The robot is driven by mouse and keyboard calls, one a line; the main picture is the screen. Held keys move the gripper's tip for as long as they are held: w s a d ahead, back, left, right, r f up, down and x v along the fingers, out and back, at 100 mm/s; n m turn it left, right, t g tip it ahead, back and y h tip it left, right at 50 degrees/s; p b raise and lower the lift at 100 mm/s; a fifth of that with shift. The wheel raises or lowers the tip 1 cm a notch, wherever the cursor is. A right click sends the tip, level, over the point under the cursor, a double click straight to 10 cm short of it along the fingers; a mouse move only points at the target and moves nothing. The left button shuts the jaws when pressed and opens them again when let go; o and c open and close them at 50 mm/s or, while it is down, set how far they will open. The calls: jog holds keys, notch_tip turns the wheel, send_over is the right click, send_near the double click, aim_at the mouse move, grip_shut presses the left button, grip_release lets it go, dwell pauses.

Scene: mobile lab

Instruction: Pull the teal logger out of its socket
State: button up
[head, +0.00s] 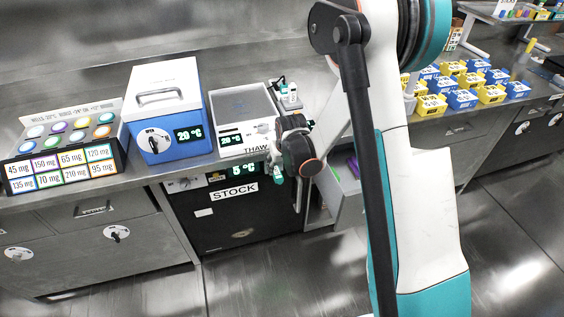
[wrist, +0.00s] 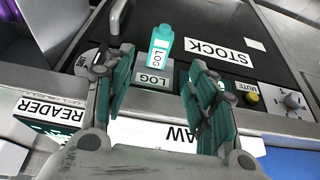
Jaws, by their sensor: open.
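The teal logger (wrist: 160,45), with a white LOG label, is at the front of the black STOCK unit (wrist: 290,55) in the wrist view. A LOG plate (wrist: 154,79) is just beside its lower end in that picture. My gripper (wrist: 155,72) is open, with teal-padded fingers left and right of the space below the logger. The logger shows beyond the fingers, with nothing held between them. In the head view my gripper is in front of the STOCK unit (head: 225,220), largely hidden by my arm. A small teal shape there cannot be told apart from a finger.
The THAW box (head: 240,108) and blue cooler (head: 165,115) stand on the bench above. A READER (wrist: 48,108) is at lower left in the wrist view. An open drawer (head: 345,200) is right of the STOCK unit. Yellow and blue bins (head: 460,100) stand farther right.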

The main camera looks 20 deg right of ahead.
aim_at(281, 182)
jog(key=b+x, duration=0.3)
jog(key=x, duration=0.6)
jog(key=shift+w+f, duration=0.15)
jog(key=shift+f, duration=0.2)
jog(key=shift+c, duration=0.3)
jog(key=c, duration=1.1)
jog(key=shift+s, duration=0.5)
jog(key=shift+s, duration=1.55)
